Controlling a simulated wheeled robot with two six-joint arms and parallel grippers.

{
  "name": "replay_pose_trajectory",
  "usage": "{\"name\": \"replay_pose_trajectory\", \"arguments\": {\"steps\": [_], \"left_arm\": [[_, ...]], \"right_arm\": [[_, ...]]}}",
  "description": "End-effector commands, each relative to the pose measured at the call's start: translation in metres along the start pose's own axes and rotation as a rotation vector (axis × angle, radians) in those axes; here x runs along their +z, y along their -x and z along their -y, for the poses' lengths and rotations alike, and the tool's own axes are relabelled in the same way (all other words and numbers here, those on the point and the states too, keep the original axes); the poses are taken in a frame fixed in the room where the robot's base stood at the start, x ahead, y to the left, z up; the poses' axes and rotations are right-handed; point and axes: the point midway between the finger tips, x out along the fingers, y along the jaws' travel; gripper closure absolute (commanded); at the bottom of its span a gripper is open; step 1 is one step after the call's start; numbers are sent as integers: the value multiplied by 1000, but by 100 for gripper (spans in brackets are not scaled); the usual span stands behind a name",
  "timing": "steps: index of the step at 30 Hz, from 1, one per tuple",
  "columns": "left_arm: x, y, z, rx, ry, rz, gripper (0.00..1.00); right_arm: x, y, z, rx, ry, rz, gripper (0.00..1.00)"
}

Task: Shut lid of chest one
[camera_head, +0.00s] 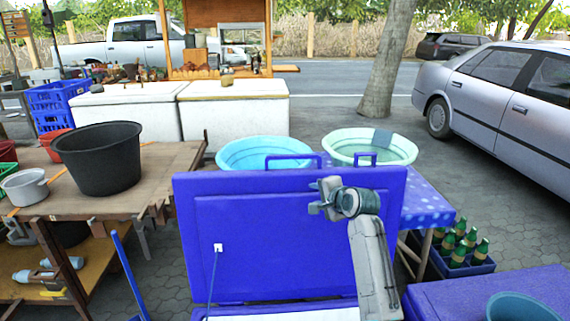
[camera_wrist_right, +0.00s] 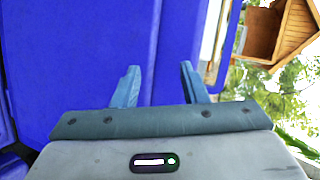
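The blue chest lid (camera_head: 285,232) stands raised, its inner face towards me, with a thin stay at its left side and two handle loops on its top edge. My right gripper (camera_head: 317,197) is in front of the lid's upper right part. In the right wrist view its fingers (camera_wrist_right: 160,82) are apart with nothing held between them, and the blue lid (camera_wrist_right: 90,60) fills the view beyond. I cannot tell whether it touches the lid. My left gripper is out of view.
A wooden table with a black tub (camera_head: 98,160) stands at the left. Two basins (camera_head: 262,153) stand behind the lid on a blue spotted table (camera_head: 428,208). A crate of green bottles (camera_head: 460,250) and another blue surface (camera_head: 450,300) are at the right.

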Motion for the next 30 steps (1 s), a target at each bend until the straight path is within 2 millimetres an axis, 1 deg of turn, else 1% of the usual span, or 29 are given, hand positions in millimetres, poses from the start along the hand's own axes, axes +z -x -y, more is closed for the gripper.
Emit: {"name": "replay_pose_trajectory", "arguments": {"steps": [1,3,6,8,10,14,24,30], "left_arm": [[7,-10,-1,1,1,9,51],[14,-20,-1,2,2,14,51],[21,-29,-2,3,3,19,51],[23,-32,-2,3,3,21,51],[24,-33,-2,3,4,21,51],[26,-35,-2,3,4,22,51],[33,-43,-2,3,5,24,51],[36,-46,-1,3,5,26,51]], "right_arm": [[-1,-5,30,-34,-42,8,61],[-1,-9,60,-71,-95,19,61],[-1,-12,87,-104,-148,31,61],[-1,-12,96,-114,-165,35,61],[0,-14,101,-119,-176,38,61],[0,-24,103,-119,-179,39,61],[1,-73,109,-118,-176,39,61],[2,-98,112,-118,-175,38,61]]}}
